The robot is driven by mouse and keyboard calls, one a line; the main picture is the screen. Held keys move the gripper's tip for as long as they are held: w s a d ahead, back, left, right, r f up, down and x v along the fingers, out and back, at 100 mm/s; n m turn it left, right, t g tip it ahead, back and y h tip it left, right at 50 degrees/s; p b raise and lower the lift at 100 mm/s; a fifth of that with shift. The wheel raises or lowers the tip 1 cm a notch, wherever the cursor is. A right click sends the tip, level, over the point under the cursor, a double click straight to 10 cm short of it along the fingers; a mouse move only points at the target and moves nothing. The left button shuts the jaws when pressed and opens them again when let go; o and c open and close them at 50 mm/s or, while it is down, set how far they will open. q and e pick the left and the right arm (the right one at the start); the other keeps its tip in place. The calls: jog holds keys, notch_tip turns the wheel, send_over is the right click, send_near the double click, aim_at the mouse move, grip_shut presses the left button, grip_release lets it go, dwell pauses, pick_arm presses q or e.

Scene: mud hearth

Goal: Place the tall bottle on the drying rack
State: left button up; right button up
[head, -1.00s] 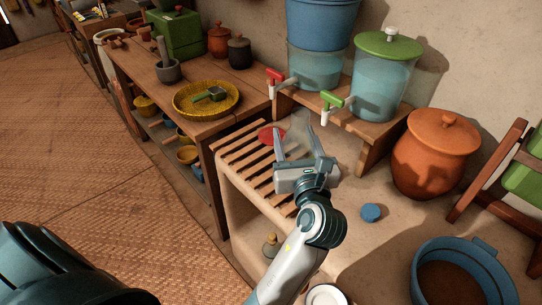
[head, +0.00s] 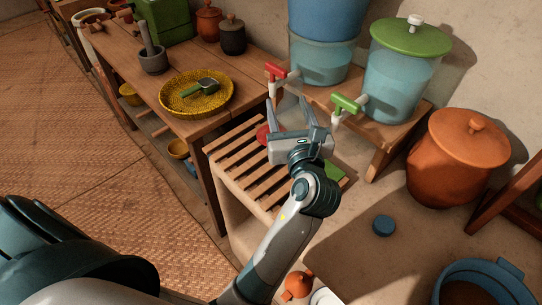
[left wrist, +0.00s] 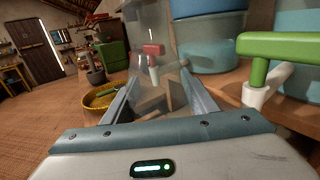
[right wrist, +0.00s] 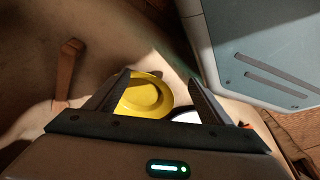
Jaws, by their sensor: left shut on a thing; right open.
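The tall bottle is clear and hard to make out. In the left wrist view the bottle (left wrist: 152,72) shows as a see-through shape between the fingers of my left gripper (left wrist: 157,85). In the head view my left gripper (head: 289,112) is shut on it, over the back part of the drying rack (head: 236,172). The rack is a row of wooden slats. Whether the bottle's base touches the slats is hidden. My right gripper (right wrist: 160,80) is open and empty in the right wrist view, with a yellow round dish (right wrist: 147,95) beyond its fingers.
Red tap (head: 276,72) and green tap (head: 346,104) dispensers stand close behind the gripper. A red disc (head: 263,135) and a green item (head: 334,171) lie by the rack. A yellow tray (head: 196,93) is on the left table. A blue lid (head: 384,226) and orange pot (head: 457,160) are right.

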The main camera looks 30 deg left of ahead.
pick_arm(q)
jog(key=shift+s+d+f, duration=0.1)
jog(key=shift+f, duration=0.15)
notch_tip(320, 180, down, 6)
jog(key=shift+r+b, duration=0.25)
jog(key=shift+b, duration=0.4)
jog(key=shift+f, duration=0.1)
pick_arm(e)
jog(key=shift+d+r+g, duration=0.25)
jog(key=shift+r+g, duration=0.05)
jog(key=shift+r, duration=0.25)
pick_arm(q)
jog(key=shift+f, duration=0.1)
jog(key=shift+f, duration=0.4)
jog(key=shift+f+b, duration=0.35)
jog(key=shift+f, duration=1.05)
pick_arm(e)
jog(key=shift+w+a+r, duration=0.1)
jog(key=shift+w+r, duration=0.1)
jog(key=shift+r, duration=0.3)
jog(key=shift+w+a+r, duration=0.1)
jog(key=shift+w+r, duration=0.05)
jog(key=shift+r, duration=0.3)
